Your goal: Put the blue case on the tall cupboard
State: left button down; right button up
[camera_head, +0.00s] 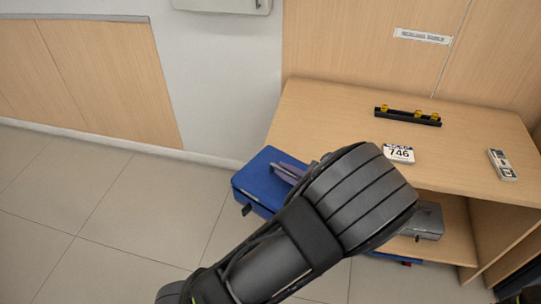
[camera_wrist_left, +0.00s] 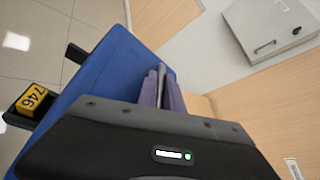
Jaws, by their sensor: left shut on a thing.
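The blue case (camera_head: 258,184) hangs in front of the left end of the wooden counter in the head view, partly hidden by my left arm. In the left wrist view the blue case (camera_wrist_left: 112,72) fills the middle, tilted. My left gripper (camera_head: 290,171) is shut on the case at its upper edge; its purple-grey fingers (camera_wrist_left: 161,88) close around a thin grey bar there, seemingly the handle. I cannot tell for sure which thing is the tall cupboard; a tall wooden front with a label plate (camera_head: 422,37) rises behind the counter. My right gripper is not in view.
A grey case (camera_head: 430,220) lies on the shelf below. Tiled floor (camera_head: 120,215) is clear at left.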

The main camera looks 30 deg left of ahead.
pick_arm(q)
jog(key=d+f+m+t, duration=0.1)
jog(key=d, duration=0.2)
jog(key=s+d+f+m+t+h, duration=0.1)
jog(key=d+f+t, duration=0.1)
jog(key=d, duration=0.1)
jog(key=s+d+f+m+t+h, duration=0.1)
jog(key=d+m, duration=0.1)
jog(key=d, duration=0.1)
jog(key=shift+s+f+t, duration=0.25)
jog(key=shift+f+t, duration=0.05)
jog(key=shift+f, duration=0.1)
jog(key=shift+d, duration=0.1)
